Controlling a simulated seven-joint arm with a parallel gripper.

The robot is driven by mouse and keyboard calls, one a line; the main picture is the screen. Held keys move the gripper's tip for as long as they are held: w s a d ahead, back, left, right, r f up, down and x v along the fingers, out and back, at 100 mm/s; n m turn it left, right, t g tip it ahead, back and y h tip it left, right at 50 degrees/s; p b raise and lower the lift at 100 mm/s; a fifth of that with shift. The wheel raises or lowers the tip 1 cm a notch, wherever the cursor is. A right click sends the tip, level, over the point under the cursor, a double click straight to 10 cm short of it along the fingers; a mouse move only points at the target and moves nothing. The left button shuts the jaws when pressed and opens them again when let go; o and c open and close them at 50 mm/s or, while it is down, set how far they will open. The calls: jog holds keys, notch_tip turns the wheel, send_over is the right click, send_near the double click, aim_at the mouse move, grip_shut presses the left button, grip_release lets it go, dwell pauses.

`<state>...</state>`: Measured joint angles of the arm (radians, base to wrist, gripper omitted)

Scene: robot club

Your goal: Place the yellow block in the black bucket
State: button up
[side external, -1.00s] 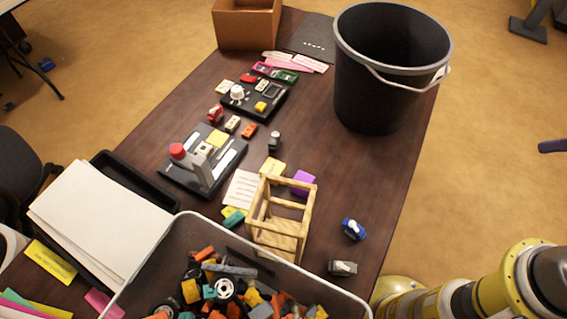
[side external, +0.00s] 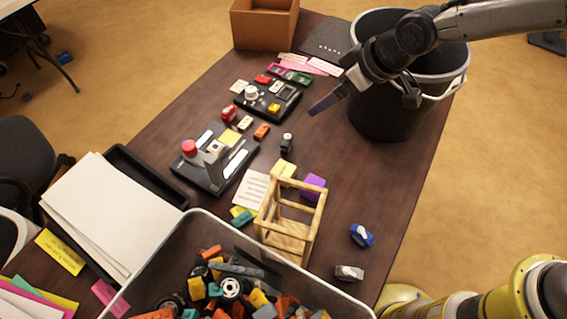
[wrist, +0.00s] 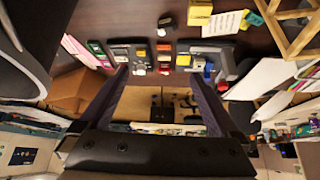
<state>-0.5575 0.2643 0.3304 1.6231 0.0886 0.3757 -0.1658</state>
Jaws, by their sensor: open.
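A yellow block (side external: 284,170) lies on the table just behind the wooden frame, beside a purple block. It seems to be the yellow block (wrist: 199,13) at the top of the wrist view. The black bucket (side external: 384,122) stands upright at the far right of the table, its grey rim partly hidden by my arm. Part of it shows at the left of the wrist view (wrist: 22,45). My gripper (side external: 326,101) is in front of and left of the bucket, above the table. In the wrist view its fingers (wrist: 160,76) are apart with nothing held between them.
The wooden frame (side external: 290,227) stands right by the yellow block. A bin (side external: 187,232) of mixed parts is at the front. Black devices (side external: 215,178) and small coloured pieces lie left. A blue toy car (side external: 361,236) is near the right edge. The right middle is mostly clear.

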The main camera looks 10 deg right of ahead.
jog(key=n+g, duration=0.2)
send_near(284, 169)
jog(key=x, duration=0.3)
jog(key=shift+s+a+f, duration=0.1)
jog(key=shift+a+f, duration=0.1)
jog(key=shift+f, duration=0.2)
jog(key=shift+x, duration=3.25)
jog(key=c, duration=1.4)
grip_shut()
jog(key=shift+r, duration=0.15)
